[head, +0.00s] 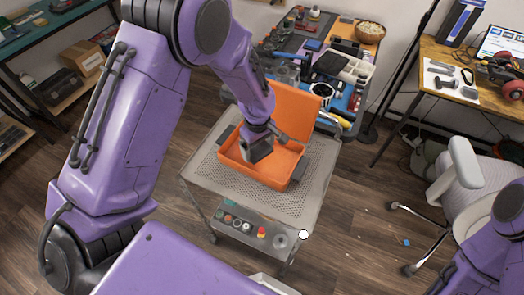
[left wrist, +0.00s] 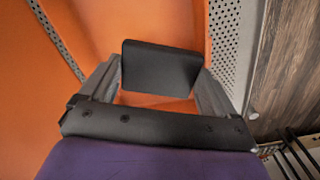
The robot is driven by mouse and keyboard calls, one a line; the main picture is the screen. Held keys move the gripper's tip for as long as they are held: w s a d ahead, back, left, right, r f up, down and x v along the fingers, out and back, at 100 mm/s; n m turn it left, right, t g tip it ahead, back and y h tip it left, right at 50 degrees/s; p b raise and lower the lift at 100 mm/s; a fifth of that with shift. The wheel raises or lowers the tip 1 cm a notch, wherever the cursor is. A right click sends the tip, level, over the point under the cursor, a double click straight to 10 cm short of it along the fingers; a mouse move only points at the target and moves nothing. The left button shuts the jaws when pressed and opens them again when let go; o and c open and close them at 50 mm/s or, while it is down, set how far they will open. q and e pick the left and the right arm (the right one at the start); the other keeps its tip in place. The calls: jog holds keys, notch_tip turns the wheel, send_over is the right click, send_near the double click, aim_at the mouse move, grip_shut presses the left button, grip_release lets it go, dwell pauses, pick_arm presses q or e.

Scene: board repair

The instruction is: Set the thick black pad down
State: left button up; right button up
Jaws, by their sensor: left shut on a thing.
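The thick black pad (left wrist: 160,68) is between the two fingers of my left gripper (left wrist: 160,75) in the left wrist view, with orange surface behind and below it. In the head view my left gripper (head: 258,150) points down over the open orange case (head: 272,177) and hides part of its inside. The pad cannot be told apart from the dark gripper there. I cannot tell whether the pad touches the case floor. My right gripper is not in view.
The case sits on a grey perforated cart top (head: 206,172), with its orange lid (head: 285,108) raised at the back. The cart's front panel has buttons (head: 262,232). A crowded tool table (head: 345,40) stands behind. A chair (head: 470,180) is at the right.

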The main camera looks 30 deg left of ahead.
aim_at(262, 144)
pick_arm(q)
jog(key=w+f, duration=0.2)
jog(key=shift+w+f, duration=0.2)
jog(key=shift+f, duration=0.2)
notch_tip(262, 144, down, 2)
jog(key=shift+f+p, duration=0.2)
jog(key=shift+p, duration=0.5)
jog(key=shift+a+f, duration=0.1)
jog(key=shift+f, duration=0.3)
jog(key=o, duration=1)
jog(key=shift+f, duration=0.1)
notch_tip(262, 144, up, 12)
jog(key=shift+f+b, duration=0.25)
jog(key=shift+b, duration=0.55)
jog(key=shift+r, duration=0.4)
jog(key=shift+r, duration=0.1)
